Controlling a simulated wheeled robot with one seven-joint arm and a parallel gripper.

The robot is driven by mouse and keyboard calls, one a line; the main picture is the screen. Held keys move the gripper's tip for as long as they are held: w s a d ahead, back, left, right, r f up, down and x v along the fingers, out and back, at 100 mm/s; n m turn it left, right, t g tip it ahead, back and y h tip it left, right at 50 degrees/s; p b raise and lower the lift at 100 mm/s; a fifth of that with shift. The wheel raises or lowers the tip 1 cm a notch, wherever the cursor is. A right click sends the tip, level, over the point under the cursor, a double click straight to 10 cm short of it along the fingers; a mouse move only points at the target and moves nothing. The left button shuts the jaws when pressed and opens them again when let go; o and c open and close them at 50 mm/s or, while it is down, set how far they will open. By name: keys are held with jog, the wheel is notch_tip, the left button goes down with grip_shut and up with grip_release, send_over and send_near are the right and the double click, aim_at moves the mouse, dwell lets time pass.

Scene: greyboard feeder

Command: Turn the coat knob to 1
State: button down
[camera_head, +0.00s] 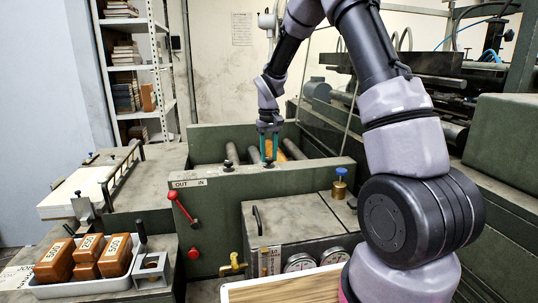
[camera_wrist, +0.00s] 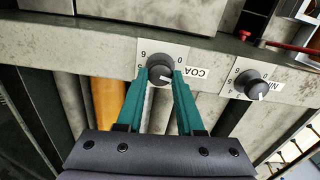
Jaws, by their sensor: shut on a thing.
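The coat knob (camera_wrist: 160,76) is a dark round knob on a pale dial plate in the wrist view, with an upside-down label starting COA beside it. Its white pointer mark points to the right, slightly down. The digits 6, 0 and part of a 5 show on the plate; the other digits are hidden by my fingers. My gripper (camera_wrist: 162,82) has its two teal fingers shut on the knob, one on each side. In the head view my gripper (camera_head: 269,150) reaches down to the top edge of the green machine wall, and the knob there is mostly hidden.
A second, similar knob (camera_wrist: 254,88) sits to the right in the wrist view, close to my right finger. Rollers lie behind the wall, one orange (camera_wrist: 107,98).

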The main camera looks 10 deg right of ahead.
aim_at(269, 158)
dwell(0.4)
jog(key=c, duration=0.5)
grip_release()
jog(key=shift+c, duration=0.2)
jog(key=shift+r, duration=0.15)
notch_tip(269, 158, up, 11)
jog(key=shift+f, duration=0.2)
